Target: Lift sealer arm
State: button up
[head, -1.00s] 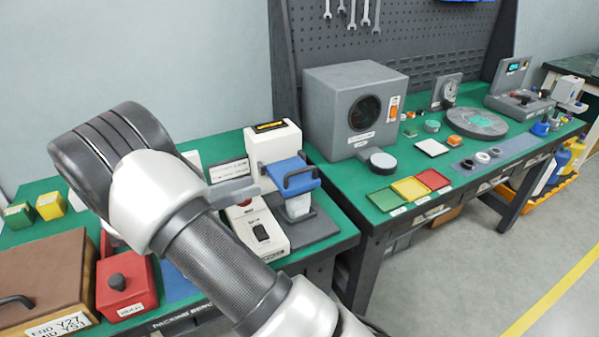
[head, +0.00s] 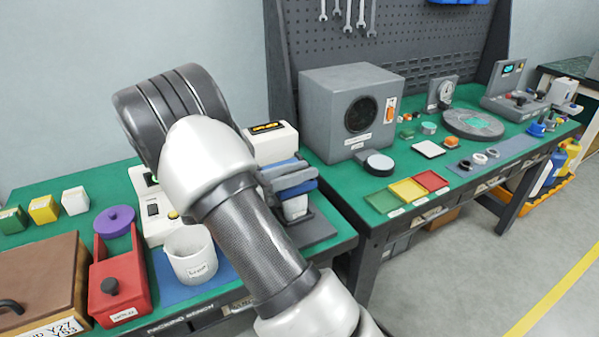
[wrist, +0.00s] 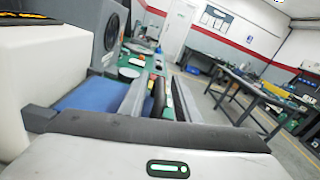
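The sealer (head: 272,143) is a white machine on the left bench. Its blue sealer arm (head: 284,167) reaches forward, partly hidden behind my arm and gripper. A white object (head: 294,207) stands under the blue arm on a dark base. My gripper (head: 292,184) is at the front of the sealer arm. In the wrist view, my gripper (wrist: 157,100) is open, and the black handle (wrist: 158,92) shows between its two grey fingers with gaps visible. The blue arm surface (wrist: 90,96) lies left of the fingers.
A white cup (head: 190,255) on a blue mat, a purple lid (head: 114,221), a red box (head: 118,285) and a brown case (head: 40,275) stand left of my arm. A grey chamber (head: 350,105) stands right of the sealer. A white switch unit (head: 150,208) is partly hidden.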

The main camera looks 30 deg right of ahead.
grip_shut()
jog(key=shift+r, duration=0.1)
